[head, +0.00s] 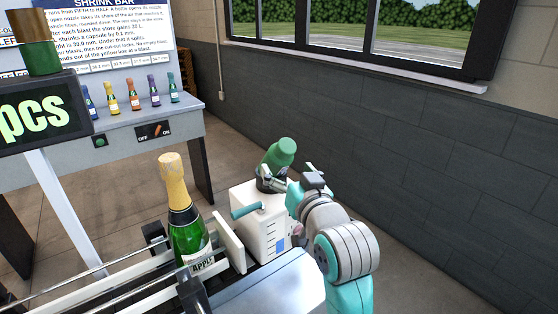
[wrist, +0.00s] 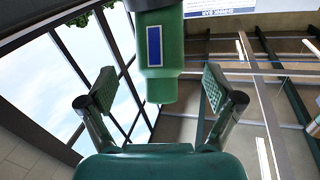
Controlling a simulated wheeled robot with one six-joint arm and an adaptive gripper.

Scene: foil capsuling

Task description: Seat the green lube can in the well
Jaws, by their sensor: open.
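The green lube can (head: 279,155) stands over the dark round well (head: 266,186) on top of the white machine box (head: 262,222). It leans to the right in the head view, and its lower end meets the well's rim. I cannot tell how deep it sits. My gripper (head: 289,176) is just right of the can, its fingers near the can's lower part. In the wrist view the can (wrist: 160,62) shows between and beyond the two spread fingers, with a blue mark on its side. The fingers (wrist: 160,95) are apart and neither visibly touches the can.
A green bottle with gold foil (head: 184,215) stands on the rail at the front left, beside a pale plate (head: 230,245). A teal handle (head: 246,211) sticks out of the box's left side. A bench with small bottles (head: 130,105) stands behind. The floor right of my arm is clear.

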